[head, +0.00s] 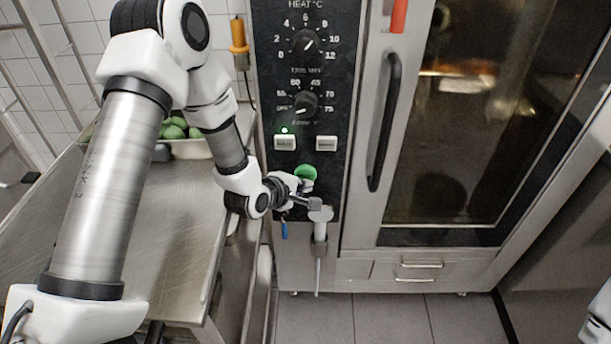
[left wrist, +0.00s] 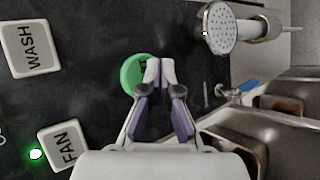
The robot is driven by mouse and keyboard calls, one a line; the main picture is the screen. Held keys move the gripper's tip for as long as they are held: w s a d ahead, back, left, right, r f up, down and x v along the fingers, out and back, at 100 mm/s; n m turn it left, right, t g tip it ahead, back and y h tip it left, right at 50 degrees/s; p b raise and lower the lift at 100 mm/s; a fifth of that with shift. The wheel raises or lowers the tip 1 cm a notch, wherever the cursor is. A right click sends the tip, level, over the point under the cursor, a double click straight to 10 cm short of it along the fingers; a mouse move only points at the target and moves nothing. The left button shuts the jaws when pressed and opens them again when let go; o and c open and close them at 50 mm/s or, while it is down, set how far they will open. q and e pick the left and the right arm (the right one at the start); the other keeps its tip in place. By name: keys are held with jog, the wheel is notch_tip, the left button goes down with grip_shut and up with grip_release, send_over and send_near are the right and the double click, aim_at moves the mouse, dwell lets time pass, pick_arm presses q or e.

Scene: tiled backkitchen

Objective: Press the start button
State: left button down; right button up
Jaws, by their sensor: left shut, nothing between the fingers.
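The green round start button (head: 306,173) is low on the black control panel of the oven, below two pale rocker switches. In the left wrist view the start button (left wrist: 137,74) is partly hidden behind my fingertips. My left gripper (head: 308,187) is shut and empty, its tips in front of the button's lower part. In the left wrist view the left gripper (left wrist: 158,72) overlaps the button's right side; I cannot tell whether the tips touch it. My right gripper is not in view; only a bit of white arm shows at the right edge of the head view.
The WASH switch (left wrist: 31,48) and FAN switch (left wrist: 63,144) are beside the button; a green lamp (left wrist: 36,154) glows near FAN. A spray head (head: 320,214) hangs just below. The oven door handle (head: 384,122) is to the right. A steel counter (head: 150,235) is left.

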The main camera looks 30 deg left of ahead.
pick_arm(q)
jog(key=shift+w, duration=0.1)
jog(key=shift+w+a, duration=0.2)
jog(key=shift+w, duration=0.05)
jog(key=shift+w+a, duration=0.2)
jog(key=shift+w, duration=0.2)
dwell(0.7)
jog(key=shift+s+d, duration=0.1)
jog(key=shift+s, duration=0.05)
jog(key=shift+s+d, duration=0.3)
jog(key=shift+s, duration=0.35)
jog(key=s, duration=0.1)
jog(key=s+d, duration=0.1)
jog(key=s, duration=0.1)
jog(key=s+d+b, duration=0.1)
jog(key=shift+s, duration=0.25)
jog(key=shift+d, duration=0.1)
dwell(0.7)
